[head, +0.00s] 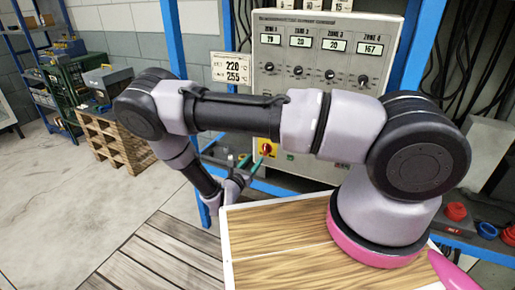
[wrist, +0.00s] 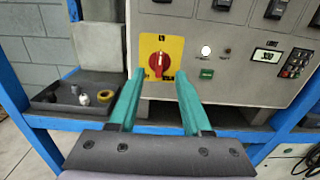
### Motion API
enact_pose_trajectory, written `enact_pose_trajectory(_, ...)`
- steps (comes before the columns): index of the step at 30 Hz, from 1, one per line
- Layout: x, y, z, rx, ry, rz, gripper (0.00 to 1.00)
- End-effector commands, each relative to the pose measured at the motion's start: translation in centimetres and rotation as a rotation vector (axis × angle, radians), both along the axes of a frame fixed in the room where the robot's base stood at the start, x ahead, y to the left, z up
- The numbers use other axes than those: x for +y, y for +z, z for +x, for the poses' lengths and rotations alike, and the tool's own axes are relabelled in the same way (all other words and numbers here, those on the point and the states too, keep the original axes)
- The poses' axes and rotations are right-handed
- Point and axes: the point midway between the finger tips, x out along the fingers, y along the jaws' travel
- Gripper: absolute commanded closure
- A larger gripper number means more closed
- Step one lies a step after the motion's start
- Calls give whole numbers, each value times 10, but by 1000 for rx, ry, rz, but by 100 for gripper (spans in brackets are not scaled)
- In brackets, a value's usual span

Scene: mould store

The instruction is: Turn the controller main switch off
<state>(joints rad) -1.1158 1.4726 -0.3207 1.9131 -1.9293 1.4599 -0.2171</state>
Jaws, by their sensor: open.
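The main switch is a red rotary knob (wrist: 155,65) on a yellow square plate (wrist: 175,45), low on the grey controller cabinet. In the head view the yellow plate (head: 267,147) shows just beyond my fingertips. The knob's grip looks roughly upright; the small markings around it are too blurred to read surely. My gripper (wrist: 159,80) has two teal fingers, apart and empty, pointing at the switch. In the wrist view the knob appears between the fingertips; contact cannot be told.
The controller cabinet (head: 320,62) has zone displays and knobs above. A green button (wrist: 206,74) and white lamp (wrist: 206,51) sit right of the switch. A dark tray (wrist: 62,97) with small parts stands left on the blue shelf frame (wrist: 85,123). A wooden pallet (head: 115,138) stands farther left.

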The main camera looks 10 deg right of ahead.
Motion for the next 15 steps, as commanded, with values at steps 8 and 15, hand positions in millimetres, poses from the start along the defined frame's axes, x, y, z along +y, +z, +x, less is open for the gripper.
enact_pose_trajectory(8,-30,0,39,0,-7,1,51)
enact_pose_trajectory(15,-52,1,71,-2,-6,4,51)
